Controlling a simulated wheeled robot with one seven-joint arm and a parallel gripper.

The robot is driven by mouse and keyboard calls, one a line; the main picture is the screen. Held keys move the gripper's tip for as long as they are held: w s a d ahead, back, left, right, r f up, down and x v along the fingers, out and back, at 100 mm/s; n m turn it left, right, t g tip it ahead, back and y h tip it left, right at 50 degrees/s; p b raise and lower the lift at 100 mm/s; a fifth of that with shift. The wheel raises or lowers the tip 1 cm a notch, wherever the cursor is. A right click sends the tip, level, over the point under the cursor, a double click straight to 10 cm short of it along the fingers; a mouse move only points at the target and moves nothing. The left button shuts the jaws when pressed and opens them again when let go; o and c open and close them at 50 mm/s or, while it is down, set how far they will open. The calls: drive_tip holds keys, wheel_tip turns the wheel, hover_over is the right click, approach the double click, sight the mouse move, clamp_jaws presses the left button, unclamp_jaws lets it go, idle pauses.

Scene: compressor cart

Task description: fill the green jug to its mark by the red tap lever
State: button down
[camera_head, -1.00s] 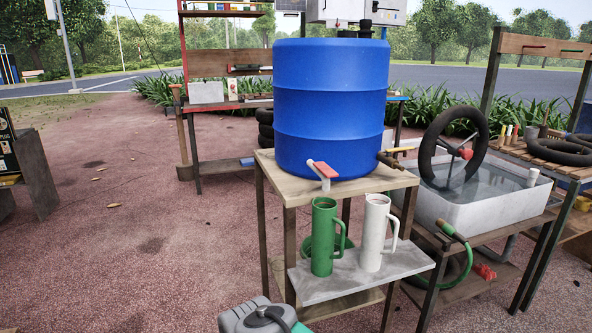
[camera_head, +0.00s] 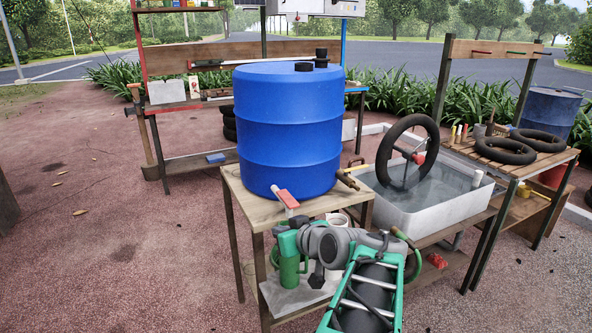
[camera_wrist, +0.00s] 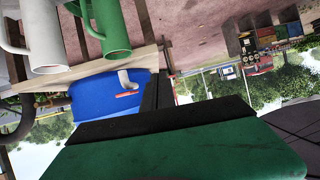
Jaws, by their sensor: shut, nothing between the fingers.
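The red tap lever (camera_head: 287,198) sits on a pale spout at the lower front of the blue barrel (camera_head: 288,135). In the wrist view, where the scene appears upside down, the lever (camera_wrist: 127,93) shows against the barrel. The green jug (camera_head: 289,272) stands below the tap on the grey shelf, partly hidden by my arm. It also shows in the wrist view (camera_wrist: 108,25) beside the white jug (camera_wrist: 42,32). My gripper (camera_wrist: 160,78) is shut and empty, apart from the lever and jugs. The jug's mark and water level are not visible.
The white jug's rim (camera_head: 337,220) shows behind my arm. A water trough (camera_head: 433,215) with a wheel stands right of the barrel. A brass tap (camera_head: 347,179) juts from the barrel's right side.

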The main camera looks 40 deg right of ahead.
drive_tip(key=s+d+r+t+h+p, duration=0.1)
drive_tip(key=s+d+r+t+h, duration=0.1)
drive_tip(key=d+r, duration=0.5)
drive_tip(key=shift+s+r+m, duration=0.4)
drive_tip(key=shift+s+r, duration=0.35)
drive_tip(key=shift+s, duration=0.15)
drive_tip(key=p, duration=0.1)
approach(288, 199)
drive_tip(key=w+d+r, duration=0.1)
drive_tip(key=w+r, duration=0.3)
drive_tip(key=f, duration=0.4)
drive_tip(key=shift+w+d+f, duration=0.25)
drive_tip(key=shift+w, duration=0.05)
